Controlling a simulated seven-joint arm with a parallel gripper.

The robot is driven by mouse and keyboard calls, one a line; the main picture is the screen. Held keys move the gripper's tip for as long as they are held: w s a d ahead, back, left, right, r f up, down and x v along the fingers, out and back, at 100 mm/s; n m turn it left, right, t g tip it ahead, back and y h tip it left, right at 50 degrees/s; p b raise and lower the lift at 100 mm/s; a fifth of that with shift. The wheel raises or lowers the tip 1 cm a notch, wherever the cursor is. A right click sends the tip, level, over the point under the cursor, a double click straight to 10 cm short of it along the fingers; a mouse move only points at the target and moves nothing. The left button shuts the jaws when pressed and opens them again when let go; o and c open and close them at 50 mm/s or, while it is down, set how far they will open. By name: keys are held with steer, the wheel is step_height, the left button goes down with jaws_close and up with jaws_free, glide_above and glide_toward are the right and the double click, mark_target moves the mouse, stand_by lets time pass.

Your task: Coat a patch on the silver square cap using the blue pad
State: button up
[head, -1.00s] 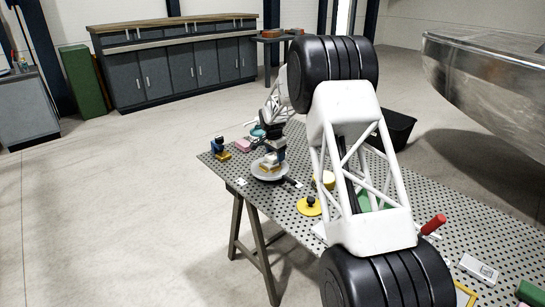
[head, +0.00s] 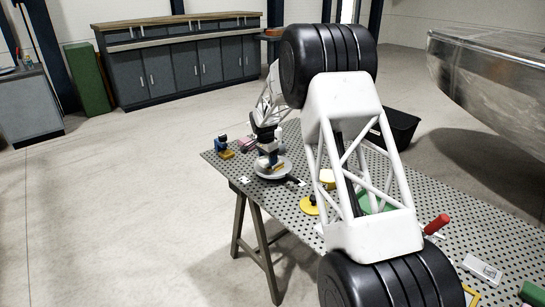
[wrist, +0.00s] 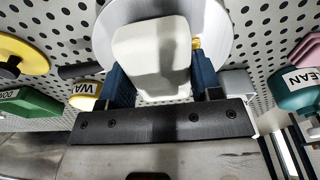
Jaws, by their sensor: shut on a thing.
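My gripper (wrist: 155,85) has dark blue fingers shut on a pale block (wrist: 152,45) with rounded corners. In the head view my gripper (head: 268,158) is low over a round pale plate (head: 285,174) on the bench. The plate also shows behind the block in the wrist view (wrist: 215,20), with a small yellow piece (wrist: 196,43) beside the block. I cannot tell whether block and plate touch. A blue item with a yellow base (head: 222,147) stands left of the plate. A grey block (wrist: 237,83) is right of my fingers. I cannot tell which thing is the silver square cap.
Around the plate on the perforated bench are a pink block (head: 249,144), a teal bottle (wrist: 298,92), a yellow pot (wrist: 85,92), a yellow disc with a black knob (head: 310,205) and a green container (wrist: 30,102). A black bin (head: 402,128) is behind my arm.

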steer(key=shift+s+a+r, duration=0.1)
steer(key=shift+s+a, duration=0.15)
steer(key=shift+r, duration=3.95)
steer(key=shift+w, duration=0.1)
